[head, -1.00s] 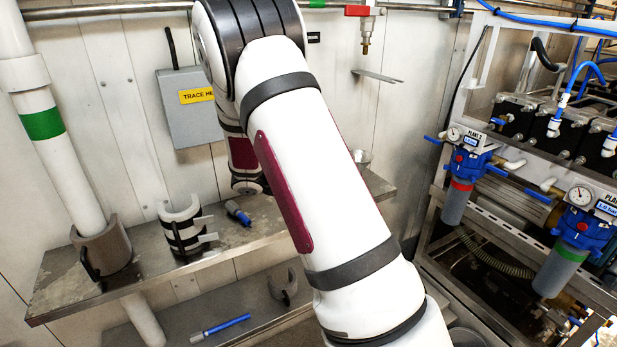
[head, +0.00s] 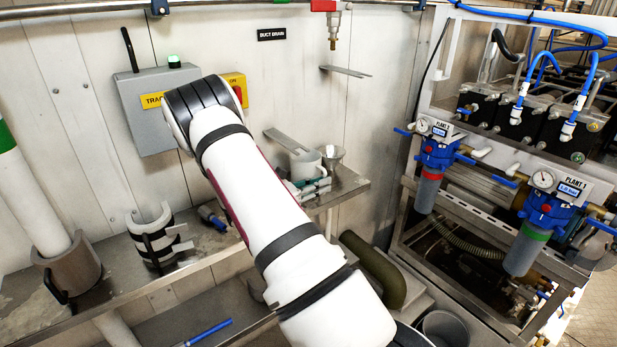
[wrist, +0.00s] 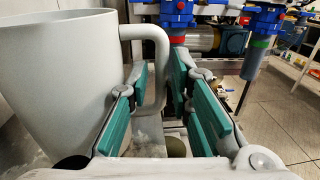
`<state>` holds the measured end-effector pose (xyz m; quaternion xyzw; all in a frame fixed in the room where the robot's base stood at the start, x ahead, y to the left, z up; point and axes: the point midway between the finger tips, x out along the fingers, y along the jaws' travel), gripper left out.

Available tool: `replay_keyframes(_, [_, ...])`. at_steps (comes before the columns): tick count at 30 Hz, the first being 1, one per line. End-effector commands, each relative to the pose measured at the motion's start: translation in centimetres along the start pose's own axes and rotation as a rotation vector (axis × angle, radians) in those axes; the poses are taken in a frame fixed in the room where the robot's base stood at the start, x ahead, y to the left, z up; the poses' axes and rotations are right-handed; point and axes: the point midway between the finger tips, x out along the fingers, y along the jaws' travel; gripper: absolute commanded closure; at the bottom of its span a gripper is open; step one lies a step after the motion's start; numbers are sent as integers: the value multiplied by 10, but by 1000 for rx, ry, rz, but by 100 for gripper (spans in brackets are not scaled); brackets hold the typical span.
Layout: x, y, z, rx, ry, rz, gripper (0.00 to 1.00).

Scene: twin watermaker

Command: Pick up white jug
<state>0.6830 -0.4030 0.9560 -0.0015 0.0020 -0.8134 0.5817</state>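The white jug (wrist: 62,75) fills the left of the wrist view, upright, with its handle (wrist: 160,70) on its right side. In the head view the jug (head: 304,166) stands on the steel shelf, partly hidden by my gripper. My gripper (wrist: 158,95) has teal finger pads and is open. In the head view my gripper (head: 308,187) is right in front of the jug, partly hidden by my arm.
The steel shelf (head: 345,184) ends just right of there. A black-banded pipe clamp (head: 153,240) stands on the shelf at left. Filter units with blue heads (head: 437,155) are at right.

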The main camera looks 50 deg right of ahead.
Motion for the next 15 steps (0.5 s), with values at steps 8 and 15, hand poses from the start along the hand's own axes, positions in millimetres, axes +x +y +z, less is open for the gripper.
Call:
replay_keyframes(8, [18,0,0,0,0,2,80])
replay_keyframes(15, [18,0,0,0,0,1,100])
